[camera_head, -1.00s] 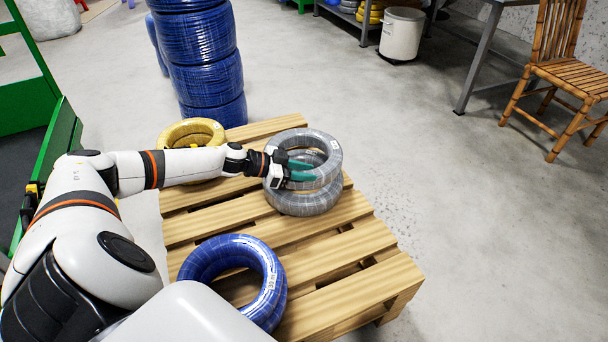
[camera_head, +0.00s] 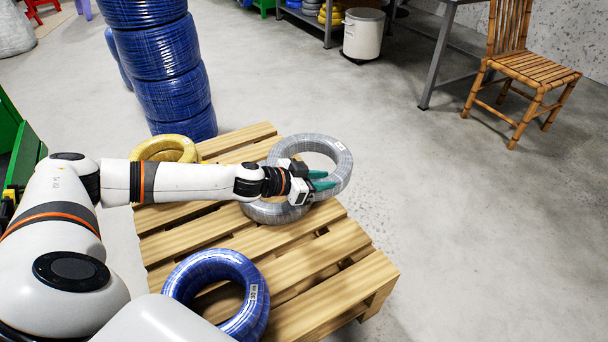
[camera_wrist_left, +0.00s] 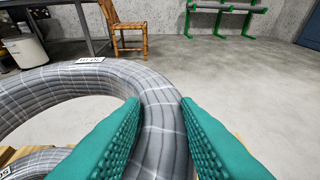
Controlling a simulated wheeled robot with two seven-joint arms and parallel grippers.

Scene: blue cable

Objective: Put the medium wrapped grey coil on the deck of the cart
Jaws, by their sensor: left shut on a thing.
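A wrapped grey coil (camera_head: 338,159) with a white label is held by my left gripper (camera_head: 318,182) above the pallet. In the left wrist view the gripper's green fingers (camera_wrist_left: 160,140) close on both sides of the coil's ring (camera_wrist_left: 158,105). Another grey coil (camera_head: 275,213) lies on the wooden pallet below, partly hidden by the arm and the held coil. A green cart part (camera_head: 22,150) shows at the left edge; its deck is mostly hidden by my arm. My right gripper is not in view.
The pallet (camera_head: 345,245) also bears a yellow coil (camera_head: 165,147) and a blue coil (camera_head: 222,264). A tall stack of blue coils (camera_head: 165,62) stands behind it. A bamboo chair (camera_head: 520,70) and white bin (camera_head: 363,35) stand farther off. The floor to the right is clear.

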